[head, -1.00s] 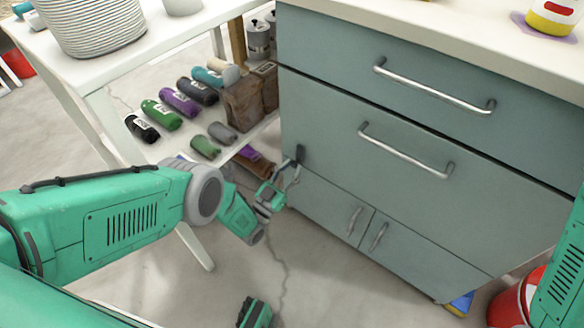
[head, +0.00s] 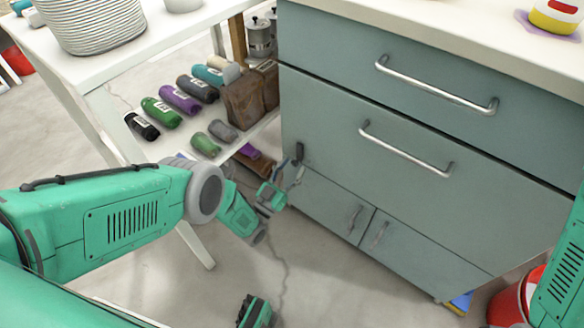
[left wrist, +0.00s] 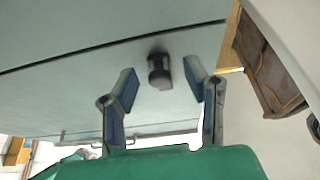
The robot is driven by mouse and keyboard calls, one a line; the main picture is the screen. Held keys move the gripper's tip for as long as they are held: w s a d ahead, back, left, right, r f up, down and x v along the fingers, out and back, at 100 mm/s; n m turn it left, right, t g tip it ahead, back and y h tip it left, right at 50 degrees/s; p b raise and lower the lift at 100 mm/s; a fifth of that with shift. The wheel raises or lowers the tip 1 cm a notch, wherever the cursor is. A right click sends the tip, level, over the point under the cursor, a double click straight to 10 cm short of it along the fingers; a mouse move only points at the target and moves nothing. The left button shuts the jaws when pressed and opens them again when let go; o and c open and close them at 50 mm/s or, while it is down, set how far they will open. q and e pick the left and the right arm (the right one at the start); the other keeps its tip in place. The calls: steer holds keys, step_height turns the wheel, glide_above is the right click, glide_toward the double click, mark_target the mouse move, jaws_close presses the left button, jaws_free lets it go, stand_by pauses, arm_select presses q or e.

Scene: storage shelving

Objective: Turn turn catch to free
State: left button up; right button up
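The turn catch (head: 299,152) is a small dark piece on the left edge of the grey-green cabinet's front, just above the lower doors. In the left wrist view the catch (left wrist: 159,70) is a dark knob on the panel, between and slightly beyond the fingertips. My left gripper (head: 293,172) is in front of the cabinet's left edge, just below the catch. In the left wrist view its two fingers (left wrist: 166,84) are spread apart with nothing between them, and neither visibly touches the catch.
The cabinet has two wide drawers with bar handles (head: 405,148) and two small doors (head: 405,250) below. A white shelf (head: 168,145) with rolled items stands left of it. A red bucket (head: 507,305) is at the lower right. Open floor (head: 330,280) lies in front.

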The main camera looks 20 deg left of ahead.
arm_select(q)
steer(key=v, duration=1.2)
steer(key=shift+f, duration=0.15)
steer(key=shift+w, duration=0.1)
